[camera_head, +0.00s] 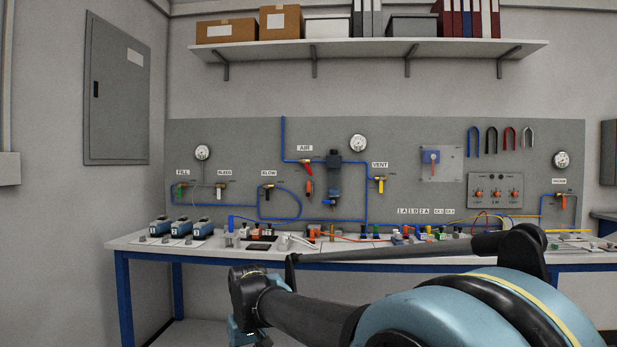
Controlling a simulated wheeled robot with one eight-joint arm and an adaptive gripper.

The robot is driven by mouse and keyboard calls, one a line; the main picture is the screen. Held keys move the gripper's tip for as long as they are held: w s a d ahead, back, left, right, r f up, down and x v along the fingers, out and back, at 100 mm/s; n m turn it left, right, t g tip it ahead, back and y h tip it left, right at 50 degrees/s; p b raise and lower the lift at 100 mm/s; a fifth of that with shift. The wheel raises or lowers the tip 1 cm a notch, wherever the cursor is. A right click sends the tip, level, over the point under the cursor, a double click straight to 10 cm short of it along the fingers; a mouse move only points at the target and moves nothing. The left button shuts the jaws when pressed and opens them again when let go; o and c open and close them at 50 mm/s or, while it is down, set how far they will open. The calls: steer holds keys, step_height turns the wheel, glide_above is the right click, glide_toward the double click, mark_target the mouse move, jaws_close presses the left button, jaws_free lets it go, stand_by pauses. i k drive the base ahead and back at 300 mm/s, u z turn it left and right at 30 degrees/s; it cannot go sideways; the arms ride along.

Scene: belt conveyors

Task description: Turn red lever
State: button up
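A small red lever (305,161) sits on a valve under the "AIR" label, on the grey back panel (230,140) above the workbench. It joins the blue air line, to the left of a dark filter unit (334,176). My arm reaches in from the lower right, and its wrist end is at the bottom, left of centre, well below and in front of the panel. The fingers of my gripper are below the picture edge. Nothing of mine touches the lever.
Other valves have green (180,190), black (268,187) and yellow (380,181) handles. The workbench (140,243) carries several devices, and a shelf (370,47) with boxes hangs above.

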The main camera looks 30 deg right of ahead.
mark_target(306, 164)
steer(key=i, duration=1)
